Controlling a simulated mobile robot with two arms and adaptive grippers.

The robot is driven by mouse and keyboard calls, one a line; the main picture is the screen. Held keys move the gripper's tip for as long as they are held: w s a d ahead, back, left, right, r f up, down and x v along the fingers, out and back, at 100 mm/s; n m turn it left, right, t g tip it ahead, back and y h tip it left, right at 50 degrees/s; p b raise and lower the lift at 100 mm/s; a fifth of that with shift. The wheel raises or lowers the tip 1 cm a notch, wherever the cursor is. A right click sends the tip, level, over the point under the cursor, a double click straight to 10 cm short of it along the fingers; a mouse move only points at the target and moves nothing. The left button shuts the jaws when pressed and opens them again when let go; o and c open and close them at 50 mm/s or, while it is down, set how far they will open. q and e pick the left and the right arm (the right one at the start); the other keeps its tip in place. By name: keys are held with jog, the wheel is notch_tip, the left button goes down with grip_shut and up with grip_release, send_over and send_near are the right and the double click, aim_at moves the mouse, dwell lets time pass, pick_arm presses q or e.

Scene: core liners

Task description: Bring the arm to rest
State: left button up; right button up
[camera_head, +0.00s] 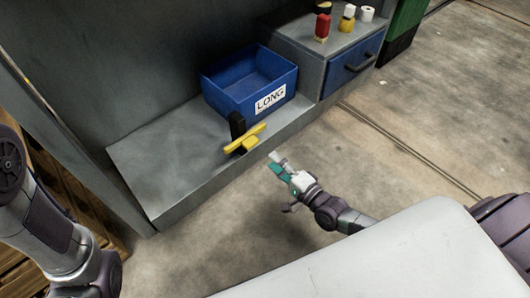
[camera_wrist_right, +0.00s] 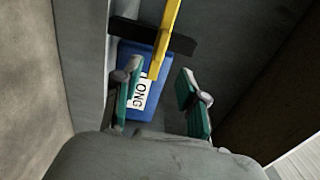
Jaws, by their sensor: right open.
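My right gripper (camera_head: 279,165) is open and empty in the head view, in front of the grey shelf's front edge. In the right wrist view its two green-padded fingers (camera_wrist_right: 160,92) stand apart with nothing held between them. My left arm shows at the lower left of the head view, but its gripper is out of frame.
A blue bin labelled LONG (camera_head: 229,93) stands on the grey shelf (camera_head: 165,165). A yellow piece (camera_head: 250,140) and a black piece (camera_head: 237,124) are in front of it at the shelf edge. A blue drawer (camera_head: 350,68) is at right, with small red, yellow and white items on top.

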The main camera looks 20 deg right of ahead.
jog(key=shift+s+d, duration=0.2)
jog(key=shift+s, duration=0.45)
